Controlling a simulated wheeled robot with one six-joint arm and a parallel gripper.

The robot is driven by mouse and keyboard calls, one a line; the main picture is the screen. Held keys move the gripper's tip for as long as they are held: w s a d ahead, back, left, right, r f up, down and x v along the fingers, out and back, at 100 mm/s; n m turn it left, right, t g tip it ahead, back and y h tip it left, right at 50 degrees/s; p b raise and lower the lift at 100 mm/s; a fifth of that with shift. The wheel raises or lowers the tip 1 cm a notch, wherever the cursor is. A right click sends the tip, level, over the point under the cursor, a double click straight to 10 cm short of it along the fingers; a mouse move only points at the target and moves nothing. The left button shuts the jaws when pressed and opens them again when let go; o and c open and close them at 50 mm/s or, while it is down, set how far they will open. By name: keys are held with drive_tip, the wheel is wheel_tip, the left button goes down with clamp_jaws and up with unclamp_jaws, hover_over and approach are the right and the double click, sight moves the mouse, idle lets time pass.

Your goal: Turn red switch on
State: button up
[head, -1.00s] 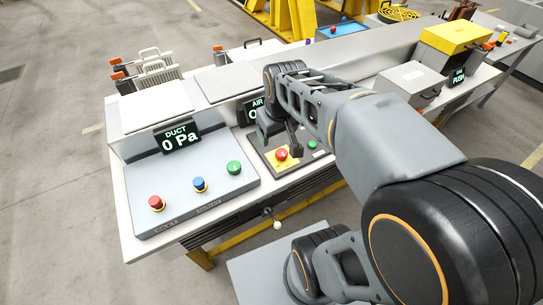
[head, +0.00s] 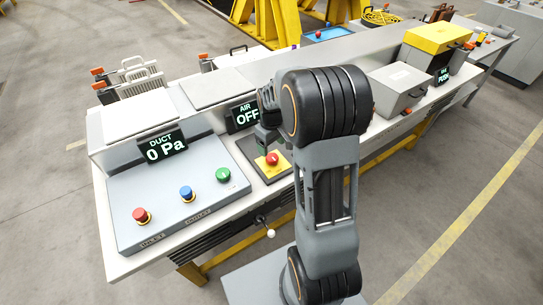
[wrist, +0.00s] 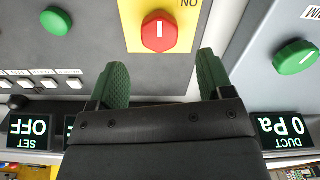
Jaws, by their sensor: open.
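The red switch (head: 272,158) sits on a yellow plate on the dark panel under the "AIR OFF" display. In the wrist view the red switch (wrist: 159,32) has a white bar along its top, and "ON" is printed on the yellow plate (wrist: 188,12). My gripper (wrist: 163,68) is open and empty, its two green-padded fingers spread, with the switch beyond the gap between the tips and apart from them. In the head view my gripper (head: 266,138) is over the dark panel just behind the switch, partly hidden by my arm.
A green button (wrist: 56,20) lies beside the yellow plate. A grey box (head: 400,85) stands right.

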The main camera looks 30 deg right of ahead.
sight(272, 156)
drive_tip(key=shift+f, duration=3)
drive_tip(key=c, duration=0.9)
drive_tip(key=shift+c, duration=0.2)
drive_tip(key=shift+m, duration=0.3)
drive_tip(key=m+b, duration=0.1)
drive_tip(key=m, duration=0.4)
drive_tip(key=shift+d+m, duration=0.1)
drive_tip(key=shift+m, duration=0.3)
drive_tip(key=m, duration=0.5)
drive_tip(key=shift+m, duration=0.4)
